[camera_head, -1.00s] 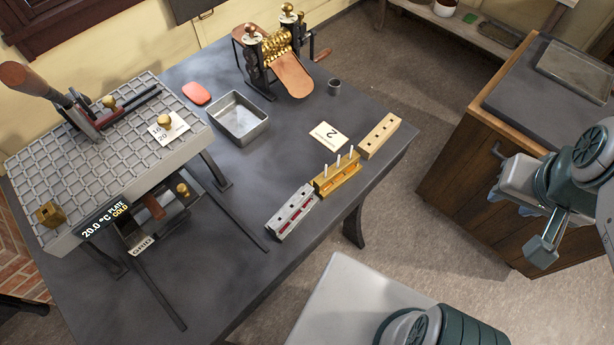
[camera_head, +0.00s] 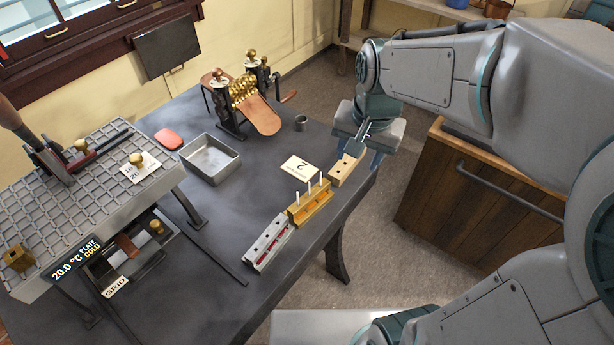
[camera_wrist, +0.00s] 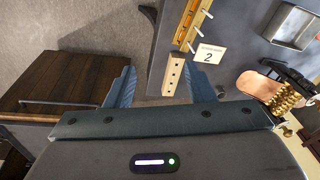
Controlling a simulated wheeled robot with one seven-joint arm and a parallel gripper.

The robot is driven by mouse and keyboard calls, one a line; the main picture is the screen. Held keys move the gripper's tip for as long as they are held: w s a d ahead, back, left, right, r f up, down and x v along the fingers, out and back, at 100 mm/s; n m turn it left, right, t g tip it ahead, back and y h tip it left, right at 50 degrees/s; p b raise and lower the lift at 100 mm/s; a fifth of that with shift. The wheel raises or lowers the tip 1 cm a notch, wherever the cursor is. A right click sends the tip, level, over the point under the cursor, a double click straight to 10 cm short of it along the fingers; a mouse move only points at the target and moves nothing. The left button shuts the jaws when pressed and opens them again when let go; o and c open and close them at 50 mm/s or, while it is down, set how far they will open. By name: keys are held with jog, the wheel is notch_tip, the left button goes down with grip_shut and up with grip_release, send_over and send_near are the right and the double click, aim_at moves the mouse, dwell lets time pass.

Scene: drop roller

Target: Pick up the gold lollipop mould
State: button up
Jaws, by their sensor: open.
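The gold lollipop mould (camera_head: 308,206) is a narrow gold block with several white sticks standing in it, near the right edge of the dark table. In the wrist view, the gold mould (camera_wrist: 187,28) lies at the top, beyond the fingertips and cut off by the frame. My gripper (camera_wrist: 163,85) is open and empty, its two blue fingers spread. In the head view my gripper (camera_head: 363,147) hangs at the table's right edge, above and beside the pale wooden block and apart from the gold mould. Its fingertips are partly hidden there.
The pale wooden block (camera_head: 345,170) and a silver mould (camera_head: 269,244) flank the gold one in a row. A card marked 2 (camera_head: 299,166), a metal tray (camera_head: 209,160) and a roller press (camera_head: 243,101) stand behind. A wooden cabinet (camera_head: 450,200) is to the right.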

jog(key=w+a+f+m+g+b, duration=0.2)
jog(key=w+a+f+m, duration=0.2)
jog(key=w+a+f, duration=0.5)
send_near(309, 191)
jog(key=shift+m+h, duration=0.3)
notch_tip(309, 191, down, 5)
jog(key=shift+f+p, duration=0.1)
jog(key=shift+p, duration=0.35)
jog(key=shift+w+a+f+p, duration=0.1)
jog(key=shift+f+p, duration=0.25)
jog(key=shift+f, duration=1)
jog(key=shift+w+a+f+p, duration=0.1)
jog(key=shift+f+p, duration=0.25)
jog(key=shift+f, duration=1.05)
grip_shut()
